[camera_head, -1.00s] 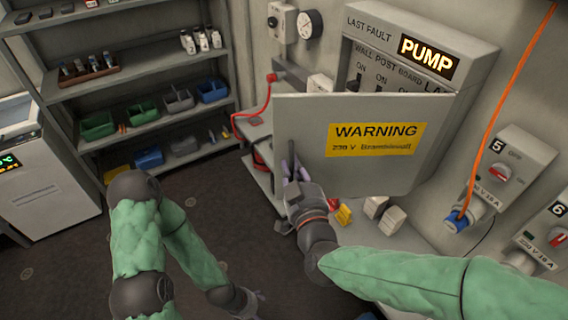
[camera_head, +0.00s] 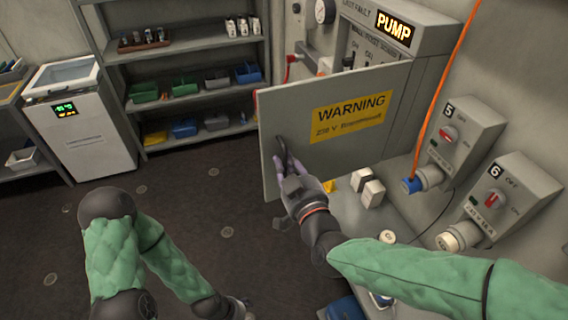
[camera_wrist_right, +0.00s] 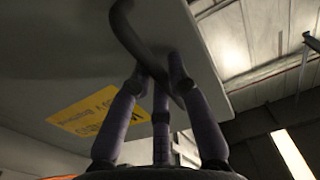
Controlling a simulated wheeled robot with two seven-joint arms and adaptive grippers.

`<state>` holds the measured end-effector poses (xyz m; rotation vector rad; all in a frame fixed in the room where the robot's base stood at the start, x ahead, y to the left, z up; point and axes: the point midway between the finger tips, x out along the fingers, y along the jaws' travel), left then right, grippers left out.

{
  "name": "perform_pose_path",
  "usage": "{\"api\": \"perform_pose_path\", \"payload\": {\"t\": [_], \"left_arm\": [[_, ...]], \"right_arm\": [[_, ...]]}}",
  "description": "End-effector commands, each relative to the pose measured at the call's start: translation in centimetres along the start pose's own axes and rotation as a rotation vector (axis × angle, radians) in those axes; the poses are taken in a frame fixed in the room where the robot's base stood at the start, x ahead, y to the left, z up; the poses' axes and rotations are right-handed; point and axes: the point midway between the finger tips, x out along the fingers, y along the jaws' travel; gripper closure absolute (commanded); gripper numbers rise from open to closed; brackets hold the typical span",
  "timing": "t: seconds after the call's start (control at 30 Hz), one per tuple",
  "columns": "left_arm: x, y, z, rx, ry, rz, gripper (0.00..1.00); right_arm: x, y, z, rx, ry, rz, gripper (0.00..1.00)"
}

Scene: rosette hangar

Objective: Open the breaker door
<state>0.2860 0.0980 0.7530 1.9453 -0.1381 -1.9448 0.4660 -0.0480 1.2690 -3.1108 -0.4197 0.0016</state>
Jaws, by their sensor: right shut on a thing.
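The breaker door (camera_head: 290,108) is a grey panel with a yellow WARNING label (camera_head: 350,118). It stands swung out from the breaker board (camera_head: 408,42), which shows a lit PUMP sign. My right gripper (camera_head: 288,170) is shut on the dark curved door handle (camera_head: 283,152) near the door's free edge. In the right wrist view the fingers (camera_wrist_right: 162,80) close around the handle (camera_wrist_right: 132,32), with the label beyond. The door hides most of the board's switches. My left gripper (camera_head: 240,306) is low at the bottom of the head view, too small to read.
Switch boxes 5 (camera_head: 460,140) and 6 (camera_head: 505,200) stick out at right, with an orange cable (camera_head: 447,85) hanging to a blue plug. Shelves (camera_head: 190,55) with bins and a white freezer (camera_head: 85,125) stand at left. The dark floor (camera_head: 215,195) is clear.

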Motion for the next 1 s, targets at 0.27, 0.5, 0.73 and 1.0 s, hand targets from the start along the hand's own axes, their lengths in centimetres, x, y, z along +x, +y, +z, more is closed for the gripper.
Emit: {"api": "perform_pose_path", "payload": {"t": [0.27, 0.5, 0.73, 1.0], "left_arm": [[0.06, -0.02, -0.04, 0.000, 0.001, 0.000, 0.21], [0.06, -0.02, -0.04, 0.000, 0.001, 0.000, 0.21], [0.06, -0.02, -0.03, 0.000, 0.001, 0.000, 0.21], [0.07, -0.03, -0.03, 0.000, 0.001, 0.000, 0.21]], "right_arm": [[0.03, 0.23, -0.21, 0.001, 0.004, 0.005, 1.00], [0.03, 0.24, -0.25, 0.001, 0.005, 0.005, 1.00], [0.03, 0.23, -0.21, 0.001, 0.004, 0.005, 0.56], [-0.07, 0.21, -0.15, 0.001, 0.003, 0.004, 0.56]]}}
